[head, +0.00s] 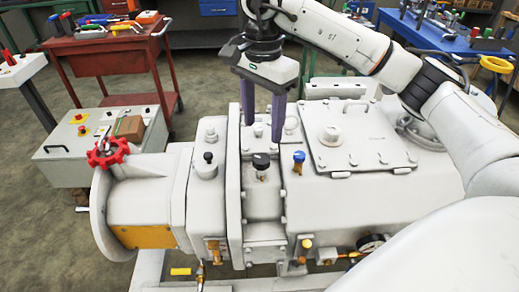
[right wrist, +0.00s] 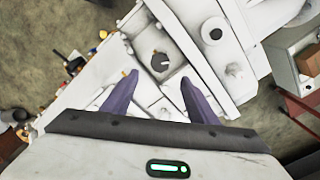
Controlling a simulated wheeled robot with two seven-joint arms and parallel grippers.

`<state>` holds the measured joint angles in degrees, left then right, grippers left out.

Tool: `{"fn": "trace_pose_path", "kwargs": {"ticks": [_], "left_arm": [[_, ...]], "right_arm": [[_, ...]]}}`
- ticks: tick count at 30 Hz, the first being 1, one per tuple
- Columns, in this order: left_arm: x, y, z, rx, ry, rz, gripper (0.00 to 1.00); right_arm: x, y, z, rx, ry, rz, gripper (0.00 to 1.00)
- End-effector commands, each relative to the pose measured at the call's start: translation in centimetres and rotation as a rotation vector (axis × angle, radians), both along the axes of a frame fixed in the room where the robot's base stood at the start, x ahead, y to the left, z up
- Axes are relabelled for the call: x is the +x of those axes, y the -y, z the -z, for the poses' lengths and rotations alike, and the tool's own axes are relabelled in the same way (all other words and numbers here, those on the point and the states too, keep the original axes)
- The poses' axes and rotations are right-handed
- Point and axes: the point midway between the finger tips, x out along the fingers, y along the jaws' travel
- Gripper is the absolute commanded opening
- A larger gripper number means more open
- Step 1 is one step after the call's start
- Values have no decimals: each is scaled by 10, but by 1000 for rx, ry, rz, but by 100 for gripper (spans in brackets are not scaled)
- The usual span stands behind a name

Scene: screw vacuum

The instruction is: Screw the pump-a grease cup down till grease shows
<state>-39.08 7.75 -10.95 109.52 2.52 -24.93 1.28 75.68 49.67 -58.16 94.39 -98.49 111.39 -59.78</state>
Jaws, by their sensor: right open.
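A black-capped fitting (head: 261,161) stands upright on the middle section of the white pump body (head: 345,192). It looks like a grease cup, but I see no label marking it as pump-a. In the right wrist view its round dark cap (right wrist: 160,62) with a light mark shows between my fingertips, further off. My right gripper (head: 263,128) is open and empty, fingers pointing down, above and behind that cap and apart from it. No grease is visible at the cap. My left gripper is not in view.
A blue-capped fitting (head: 298,157) stands close to the right, and a smaller black-topped fitting (head: 208,158) to the left. A red handwheel (head: 108,152) is at the left end. A red tool cart (head: 112,56) and a control box (head: 93,140) stand behind left.

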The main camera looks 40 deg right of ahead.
Motion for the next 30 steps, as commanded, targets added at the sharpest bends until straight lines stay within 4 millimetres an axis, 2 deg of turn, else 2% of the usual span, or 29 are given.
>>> {"fn": "trace_pose_path", "kwargs": {"ticks": [9,15,26,27,30], "left_arm": [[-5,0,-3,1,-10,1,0],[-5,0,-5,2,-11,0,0],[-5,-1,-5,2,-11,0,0],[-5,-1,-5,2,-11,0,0],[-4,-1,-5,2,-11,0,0]], "right_arm": [[-1,-1,59,3,-6,0,53],[-1,-1,84,5,-3,1,53],[-1,-2,92,5,-1,0,53],[0,-2,92,5,-1,0,52],[-1,-2,92,5,-1,0,35]]}}
